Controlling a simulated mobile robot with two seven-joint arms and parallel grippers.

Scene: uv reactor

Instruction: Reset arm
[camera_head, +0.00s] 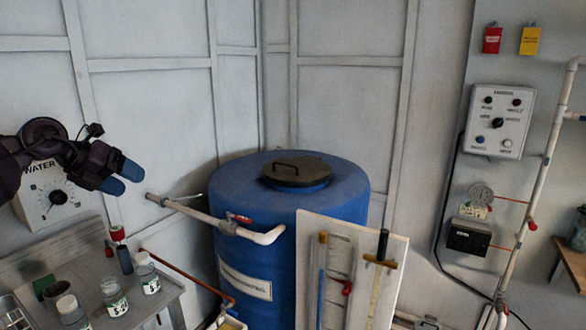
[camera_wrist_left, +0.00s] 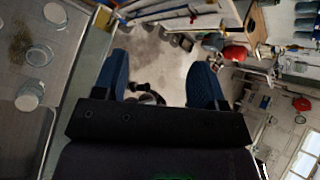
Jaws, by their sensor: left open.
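My left gripper (camera_head: 122,178) comes in from the left in the head view, raised in the air in front of the grey wall. It is beside the white WATER dial box (camera_head: 32,205) and partly covers it. Its two blue fingertips are apart with nothing between them. My right gripper is in neither view.
A blue barrel (camera_head: 262,250) with a black lid stands in the middle, a white pipe with a red valve (camera_head: 238,218) before it. Labelled bottles (camera_head: 115,300) stand on a metal table at lower left. A control box (camera_head: 497,122) hangs on the right wall.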

